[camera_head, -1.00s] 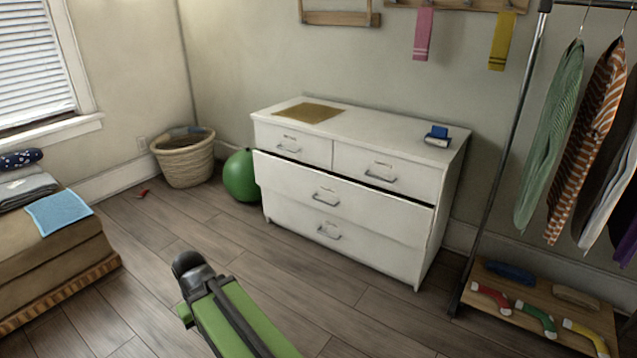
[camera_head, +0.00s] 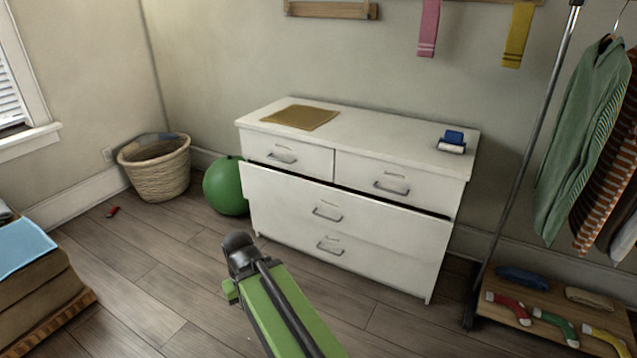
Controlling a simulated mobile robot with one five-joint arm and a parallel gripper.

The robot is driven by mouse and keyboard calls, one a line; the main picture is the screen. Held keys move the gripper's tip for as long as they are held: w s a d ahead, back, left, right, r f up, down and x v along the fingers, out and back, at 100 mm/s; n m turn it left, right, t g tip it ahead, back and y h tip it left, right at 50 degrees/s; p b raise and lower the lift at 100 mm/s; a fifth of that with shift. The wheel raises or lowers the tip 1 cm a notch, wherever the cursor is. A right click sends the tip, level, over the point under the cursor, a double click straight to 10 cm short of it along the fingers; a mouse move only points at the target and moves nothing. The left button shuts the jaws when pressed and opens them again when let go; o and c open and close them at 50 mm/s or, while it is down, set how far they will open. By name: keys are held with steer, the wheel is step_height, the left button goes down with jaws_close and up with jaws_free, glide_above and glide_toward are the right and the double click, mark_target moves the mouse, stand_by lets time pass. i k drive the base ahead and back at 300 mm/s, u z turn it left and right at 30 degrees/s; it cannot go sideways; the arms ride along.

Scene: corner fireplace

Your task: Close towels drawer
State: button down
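A white dresser (camera_head: 452,180) stands against the back wall, with two small drawers above wider ones. The wide drawer (camera_head: 285,205) under the small ones is pulled out a little, with a dark gap along its top edge. Its metal handle (camera_head: 328,212) faces me. Another handle (camera_head: 330,247) sits below it. No label shows which drawer is for towels. My green and black arm is in front of the dresser, low in the picture, apart from it. I cannot make out my gripper's fingers.
A green ball (camera_head: 226,187) and a wicker basket (camera_head: 155,168) stand left of the dresser. A clothes rack (camera_head: 520,150) with a low wooden shelf (camera_head: 545,325) stands on the right. A bench with a blue cloth (camera_head: 20,250) is at left. The floor before the dresser is clear.

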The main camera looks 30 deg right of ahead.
mark_target(423, 235)
steer(key=u, duration=0.2)
steer(key=i, duration=1.25)
steer(key=u, duration=0.65)
